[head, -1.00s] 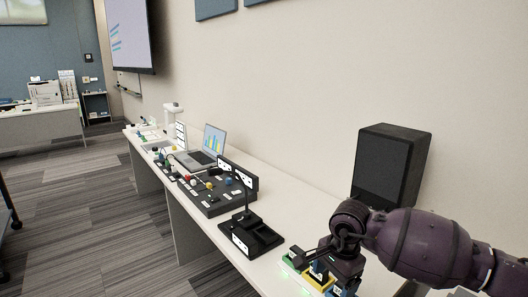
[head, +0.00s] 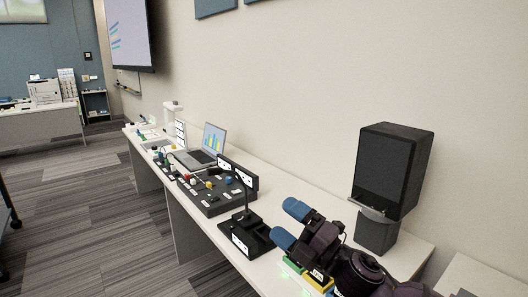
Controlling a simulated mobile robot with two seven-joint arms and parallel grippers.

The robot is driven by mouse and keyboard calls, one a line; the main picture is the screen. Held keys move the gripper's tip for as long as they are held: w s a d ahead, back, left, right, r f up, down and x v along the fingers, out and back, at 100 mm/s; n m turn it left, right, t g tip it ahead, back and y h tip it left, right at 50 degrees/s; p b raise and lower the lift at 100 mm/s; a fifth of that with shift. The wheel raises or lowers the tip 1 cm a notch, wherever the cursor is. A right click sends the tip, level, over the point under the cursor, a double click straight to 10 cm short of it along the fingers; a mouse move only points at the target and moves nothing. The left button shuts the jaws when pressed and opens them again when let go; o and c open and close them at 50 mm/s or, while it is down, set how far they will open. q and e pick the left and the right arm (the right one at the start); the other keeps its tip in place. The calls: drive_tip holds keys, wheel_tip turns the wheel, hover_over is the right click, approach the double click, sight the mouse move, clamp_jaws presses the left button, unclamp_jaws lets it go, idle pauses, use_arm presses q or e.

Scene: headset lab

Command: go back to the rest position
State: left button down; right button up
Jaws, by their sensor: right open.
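My right gripper (head: 290,224) is in the lower right of the head view, over the near end of the long white table. Its two blue-tipped fingers point left and stand apart, with nothing between them. Part of my dark purple right arm shows below and to the right of it. A green block-like item (head: 291,267) and a yellow one (head: 318,284) sit on the table just below the gripper, partly hidden by it. My left gripper is not in view.
A black stand (head: 240,242) is left of the gripper. Beyond it are a dark panel with coloured knobs (head: 213,199) and a laptop (head: 206,150). A tall black box (head: 390,165) rises behind the arm on the right. Open carpet (head: 90,225) lies left of the table.

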drive_tip(key=s+d+f+m+t+h, duration=0.2)
drive_tip(key=s+d+f+m+h, duration=0.1)
drive_tip(key=d+f+m+h, duration=0.55)
drive_tip(key=s+d+f+m+t+h, duration=0.2)
drive_tip(key=d+f+m+h, duration=0.3)
drive_tip(key=f+m, duration=0.65)
drive_tip(key=s+d+f+m+g+h, duration=0.2)
drive_tip(key=s+d+f+m+g, duration=0.1)
drive_tip(key=s+f, duration=0.5)
drive_tip(key=s+d+f+m+g+h, duration=0.2)
drive_tip(key=s+d+f+m, duration=0.3)
drive_tip(key=s, duration=1)
wheel_tip(320, 180, down, 3)
drive_tip(key=shift+d+f+g, duration=0.1)
drive_tip(key=shift+d+g, duration=0.3)
drive_tip(key=shift+d, duration=0.25)
